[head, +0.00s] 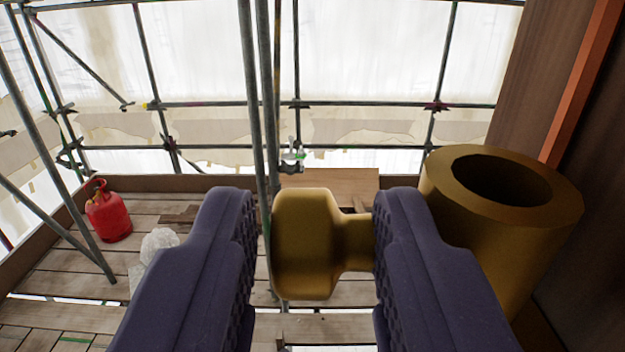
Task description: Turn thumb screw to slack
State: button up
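The thumb screw (305,245) is a brass-coloured knob with a narrower neck, lying level between my two dark purple fingers. Its neck runs right and passes behind the right finger, toward a thick brass socket (455,220) with a round open top. My gripper (315,220) is open, with a finger on either side of the knob. A narrow gap shows between the left finger and the knob. The knob's right side is clear of the right finger, which covers where the neck meets the socket.
Scaffold poles (262,100) stand just behind the knob, with white sheeting beyond. A red gas bottle (108,212) and a whitish lump (158,243) are on the plank deck (55,275) at left. A brown wall with an orange strip (583,80) rises at right, beside the socket.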

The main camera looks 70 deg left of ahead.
grip_shut()
